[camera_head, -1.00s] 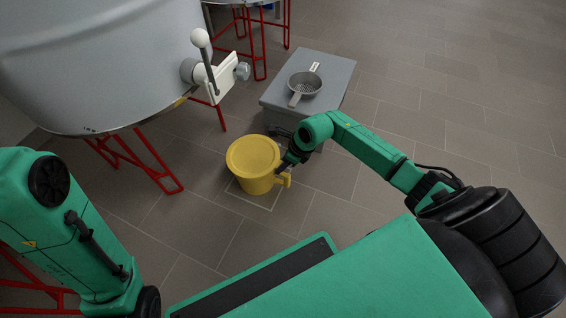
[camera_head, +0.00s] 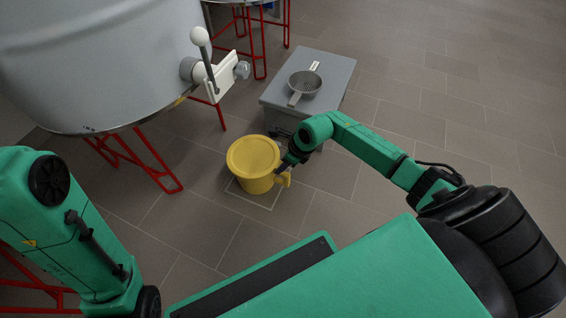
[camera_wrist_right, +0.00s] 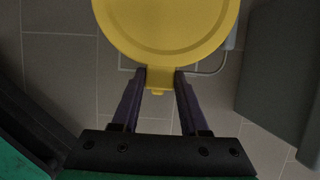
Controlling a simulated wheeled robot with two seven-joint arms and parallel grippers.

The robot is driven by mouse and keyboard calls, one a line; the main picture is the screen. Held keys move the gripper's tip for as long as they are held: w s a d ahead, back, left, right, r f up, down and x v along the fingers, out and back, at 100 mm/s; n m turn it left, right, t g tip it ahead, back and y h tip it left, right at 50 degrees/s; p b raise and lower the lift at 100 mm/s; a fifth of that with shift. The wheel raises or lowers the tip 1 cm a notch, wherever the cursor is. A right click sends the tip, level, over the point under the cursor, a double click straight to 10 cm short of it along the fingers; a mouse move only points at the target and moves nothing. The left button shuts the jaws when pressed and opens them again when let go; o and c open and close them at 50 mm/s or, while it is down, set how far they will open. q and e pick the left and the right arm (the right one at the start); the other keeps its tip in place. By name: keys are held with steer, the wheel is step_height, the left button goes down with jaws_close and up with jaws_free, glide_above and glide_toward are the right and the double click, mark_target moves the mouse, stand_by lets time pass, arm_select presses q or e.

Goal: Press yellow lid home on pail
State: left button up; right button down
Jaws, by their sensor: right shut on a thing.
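The yellow lid (camera_head: 253,155) lies over the top of the yellow pail (camera_head: 257,184), which stands upright on the floor. The lid fills the top of the right wrist view (camera_wrist_right: 168,25), where it hides the pail. My right gripper (camera_wrist_right: 160,78) is shut on the lid's small tab (camera_wrist_right: 159,84). In the head view the right gripper (camera_head: 281,168) is at the lid's right edge, partly hidden by its own wrist. I cannot tell whether the lid is fully seated. My left arm shows at the left, but its gripper is out of view.
A large grey tank (camera_head: 100,60) on red legs, with a white valve (camera_head: 226,76), is at the left. Floor to the right is clear.

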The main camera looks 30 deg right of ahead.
steer(key=shift+c, duration=1.7)
jaws_free()
steer(key=o, duration=0.3)
steer(key=shift+o, duration=0.2)
